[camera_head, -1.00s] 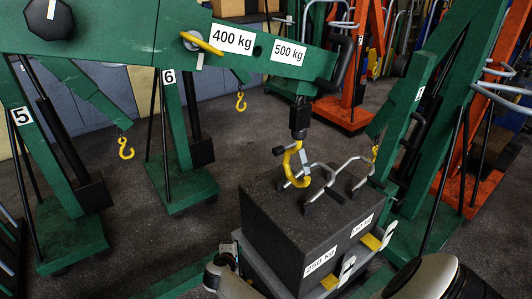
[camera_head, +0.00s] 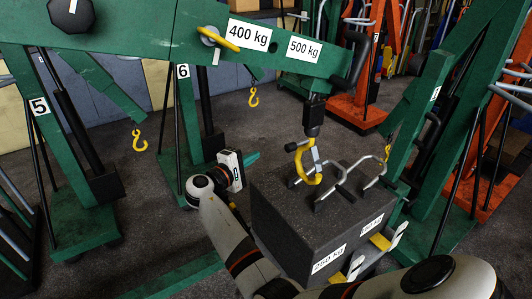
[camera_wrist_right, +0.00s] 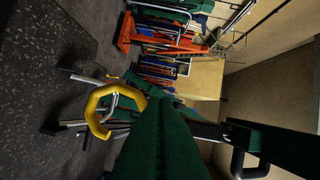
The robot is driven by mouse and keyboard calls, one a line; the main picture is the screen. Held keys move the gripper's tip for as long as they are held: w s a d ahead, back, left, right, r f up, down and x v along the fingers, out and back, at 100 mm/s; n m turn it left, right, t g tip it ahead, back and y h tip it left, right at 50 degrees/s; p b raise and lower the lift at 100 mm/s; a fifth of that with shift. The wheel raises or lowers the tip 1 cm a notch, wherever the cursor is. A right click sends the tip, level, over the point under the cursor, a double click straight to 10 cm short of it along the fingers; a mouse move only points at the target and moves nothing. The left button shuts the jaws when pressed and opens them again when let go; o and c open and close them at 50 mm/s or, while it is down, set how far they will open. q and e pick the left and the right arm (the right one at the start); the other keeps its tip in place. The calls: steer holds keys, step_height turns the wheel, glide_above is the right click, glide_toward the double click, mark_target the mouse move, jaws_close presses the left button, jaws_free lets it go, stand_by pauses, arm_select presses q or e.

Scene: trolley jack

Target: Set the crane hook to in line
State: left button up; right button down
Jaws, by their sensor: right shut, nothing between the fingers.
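The yellow crane hook (camera_head: 308,165) hangs from a black swivel block (camera_head: 313,118) under the tip of the green boom (camera_head: 160,35). It sits beside the bent metal handles on the dark weight block (camera_head: 290,225); whether it touches them I cannot tell. My right gripper (camera_head: 235,165) is shut and empty, left of the hook and apart from it, just beyond the block's left edge. My left gripper is not in view.
Green cranes numbered 5 (camera_head: 70,215) and 6 stand at left with small yellow hooks (camera_head: 138,141). Orange cranes (camera_head: 362,100) stand behind and at right. The grey floor between the left cranes is partly clear.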

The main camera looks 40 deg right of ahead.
steer(key=r+p+x, duration=0.1)
steer(key=p+x, duration=0.1)
steer(key=x, duration=0.8)
steer(key=s+p, duration=0.1)
steer(key=s, duration=0.1)
steer(key=s+a+p, duration=0.1)
steer(key=s, duration=0.1)
steer(key=shift+f, duration=0.1)
steer(key=shift+a, duration=0.1)
